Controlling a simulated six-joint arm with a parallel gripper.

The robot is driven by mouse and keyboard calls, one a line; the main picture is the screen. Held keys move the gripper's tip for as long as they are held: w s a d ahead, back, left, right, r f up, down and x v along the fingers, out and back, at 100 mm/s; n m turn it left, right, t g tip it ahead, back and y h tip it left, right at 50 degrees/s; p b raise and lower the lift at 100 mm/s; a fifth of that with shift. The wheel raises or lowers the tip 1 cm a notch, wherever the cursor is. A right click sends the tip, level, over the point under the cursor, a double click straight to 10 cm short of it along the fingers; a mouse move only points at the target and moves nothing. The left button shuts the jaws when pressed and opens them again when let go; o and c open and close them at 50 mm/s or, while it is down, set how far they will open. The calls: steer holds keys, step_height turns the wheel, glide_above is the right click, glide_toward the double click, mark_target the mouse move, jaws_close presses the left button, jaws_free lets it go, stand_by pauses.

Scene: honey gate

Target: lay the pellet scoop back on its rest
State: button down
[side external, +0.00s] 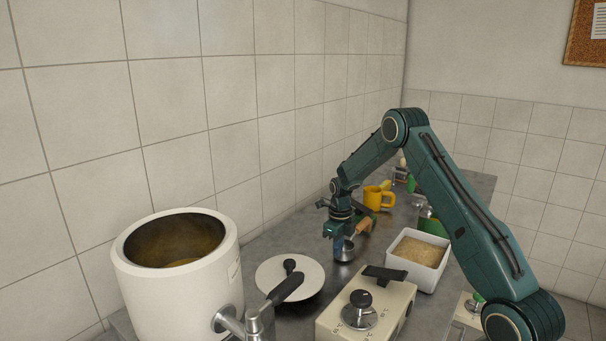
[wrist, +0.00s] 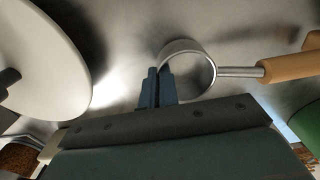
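The pellet scoop is a metal cup (side external: 344,251) with a wooden handle (side external: 364,227). In the wrist view its cup (wrist: 187,68) is at upper centre and its handle (wrist: 291,67) points right. My gripper (side external: 337,247) is over the counter at the cup. In the wrist view its fingers (wrist: 159,75) are close together at the cup's left rim, one inside the cup and one outside, pinching the wall. Whether the cup touches the counter is unclear. I cannot make out the scoop's rest for certain; a brown piece (wrist: 313,40) shows beyond the handle.
A white lid (side external: 288,277) lies left of the scoop, beside a large white pot (side external: 177,278). A white bin of pellets (side external: 418,259) stands right, a yellow mug (side external: 374,199) behind. A cream box with a black knob (side external: 366,312) is in front.

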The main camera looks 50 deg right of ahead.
steer(key=shift+f, duration=0.45)
steer(key=c, duration=1.6)
jaws_free()
steer(key=shift+r, duration=4)
